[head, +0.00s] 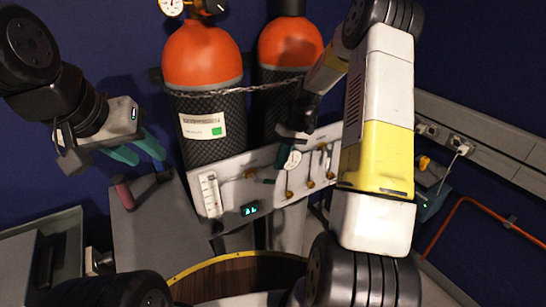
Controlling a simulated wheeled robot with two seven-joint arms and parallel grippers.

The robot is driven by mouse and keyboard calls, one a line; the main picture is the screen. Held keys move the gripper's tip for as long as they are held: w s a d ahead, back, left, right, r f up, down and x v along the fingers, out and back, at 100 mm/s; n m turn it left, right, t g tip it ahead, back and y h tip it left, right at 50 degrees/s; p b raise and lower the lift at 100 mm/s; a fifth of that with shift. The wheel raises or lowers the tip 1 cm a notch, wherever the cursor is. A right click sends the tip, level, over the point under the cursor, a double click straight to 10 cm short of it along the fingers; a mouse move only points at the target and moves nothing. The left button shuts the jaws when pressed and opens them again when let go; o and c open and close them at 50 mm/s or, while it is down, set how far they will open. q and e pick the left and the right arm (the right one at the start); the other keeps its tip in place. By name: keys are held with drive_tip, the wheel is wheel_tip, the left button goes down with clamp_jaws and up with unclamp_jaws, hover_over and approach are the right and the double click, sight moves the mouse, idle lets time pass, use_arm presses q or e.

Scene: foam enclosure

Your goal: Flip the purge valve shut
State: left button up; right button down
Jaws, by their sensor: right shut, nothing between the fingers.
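A pale control panel (233,201) stands in front of two orange-topped gas cylinders (202,58). It carries several small brass-coloured valve levers (310,184) on its right half. I cannot tell which of them is the purge valve, or how it is set. My right arm hides the panel's right end. My left gripper (142,154) is open and empty, left of the panel.
A grey box (150,225) with red and blue handles on top stands left of the panel. A round wooden rim with a yellow edge (225,260) is in front. A chain (245,88) crosses the cylinders. A red pipe (480,205) and wall sockets are at right.

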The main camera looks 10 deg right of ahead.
drive_tip(key=d+v, duration=0.1)
drive_tip(key=v, duration=0.8)
drive_tip(key=shift+w+d, duration=0.15)
drive_tip(key=shift+w, duration=0.1)
drive_tip(key=shift+r, duration=0.15)
